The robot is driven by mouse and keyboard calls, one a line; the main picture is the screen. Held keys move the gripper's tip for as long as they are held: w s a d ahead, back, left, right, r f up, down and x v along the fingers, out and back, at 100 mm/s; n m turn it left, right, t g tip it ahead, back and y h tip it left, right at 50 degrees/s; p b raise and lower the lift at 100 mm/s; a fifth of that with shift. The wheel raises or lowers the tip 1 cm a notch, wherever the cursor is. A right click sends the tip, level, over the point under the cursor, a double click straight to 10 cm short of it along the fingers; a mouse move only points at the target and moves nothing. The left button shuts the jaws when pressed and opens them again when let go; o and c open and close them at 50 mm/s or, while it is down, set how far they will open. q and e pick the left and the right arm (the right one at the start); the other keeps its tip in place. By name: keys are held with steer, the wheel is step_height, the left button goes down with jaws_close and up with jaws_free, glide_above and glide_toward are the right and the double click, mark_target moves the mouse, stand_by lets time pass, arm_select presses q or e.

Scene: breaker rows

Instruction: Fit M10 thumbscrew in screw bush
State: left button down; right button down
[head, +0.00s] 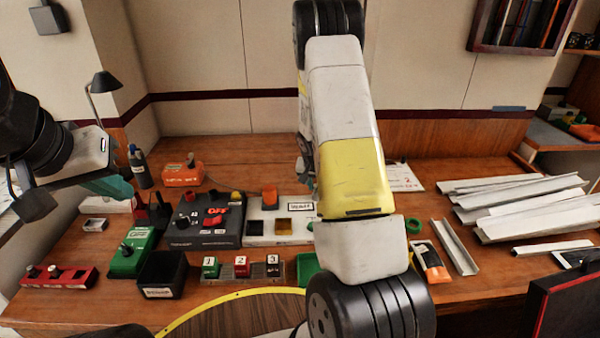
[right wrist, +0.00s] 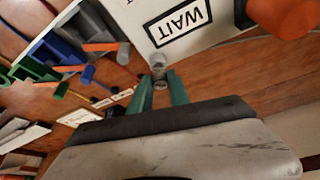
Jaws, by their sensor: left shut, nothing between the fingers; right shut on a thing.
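In the right wrist view my right gripper (right wrist: 160,90) is shut on a small grey metal piece (right wrist: 159,76), which looks like the M10 thumbscrew. A pale grey round part (right wrist: 157,59) shows just beyond the fingertips, at the edge of a white panel. I cannot tell whether it is the screw bush or whether the piece touches it. In the head view my right arm covers most of its own gripper. My left gripper (head: 112,187) is shut and empty, above the left end of the bench.
The white panel (right wrist: 195,48) carries a WAIT label. The bench holds an orange box (head: 182,177), a green box (head: 130,255), a black bin (head: 160,276), a red block (head: 75,279) and numbered blocks (head: 241,267). Pale metal channels (head: 520,195) lie at the right.

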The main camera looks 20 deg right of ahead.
steer(key=shift+f, duration=0.45)
steer(key=c, duration=1.2)
jaws_free()
steer(key=shift+o, duration=0.2)
steer(key=v, duration=0.7)
steer(key=shift+r, duration=0.35)
steer(key=shift+s+a, duration=0.1)
steer(key=s+a+r+n+t+y, duration=0.1)
steer(key=s+a+r+n+y, duration=0.1)
steer(key=s+a+r, duration=0.65)
steer(key=s+a+r+n+t+y, duration=0.1)
steer(key=s+a+r+n, duration=0.15)
steer(key=s+r, duration=1)
steer(key=s+a+r+n, duration=0.1)
steer(key=s+a+r, duration=0.1)
steer(key=s, duration=0.2)
steer(key=s+a+r+n+y, duration=0.1)
steer(key=s+a+r, duration=0.1)
steer(key=s+r, duration=0.1)
steer(key=shift+s, duration=0.45)
